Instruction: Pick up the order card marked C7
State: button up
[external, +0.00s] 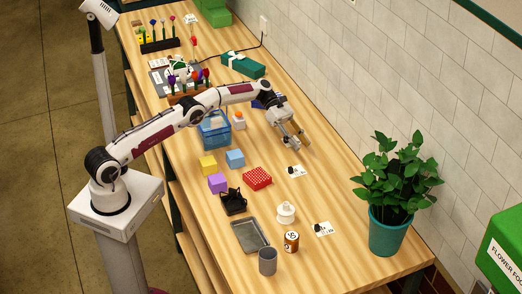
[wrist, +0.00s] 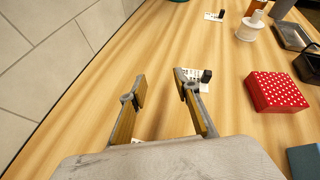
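My gripper (external: 295,140) is open and empty above the table, near the wall side. Its two fingers (wrist: 160,91) point down the table in the wrist view. A white order card with a black block (external: 296,171) lies just beyond the gripper; in the wrist view this card (wrist: 191,74) is partly hidden behind the right fingertip. A second similar card (external: 323,229) lies further along, also at the top of the wrist view (wrist: 213,16). A small white piece (wrist: 137,140) shows between the finger bases, mostly hidden. I cannot read which card is marked C7.
A red dotted box (external: 257,178) lies beside the nearer card. Table around the nearer card's wall side is clear.

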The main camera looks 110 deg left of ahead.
aim_at(296, 168)
jog(key=s+d+m+g+h, duration=0.1)
jog(key=s+d+m, duration=0.1)
jog(key=s+d+m+g+h, duration=0.1)
jog(key=s+d+m, duration=0.1)
jog(key=shift+d+f, duration=0.1)
jog(key=shift+d, duration=0.05)
jog(key=shift+s+d+m+g+h, duration=0.3)
jog(key=shift+d+m+g, duration=0.1)
jog(key=shift+m, duration=0.3)
jog(key=shift+w, duration=0.1)
jog(key=shift+x, duration=1.05)
jog(key=shift+w+d, duration=0.15)
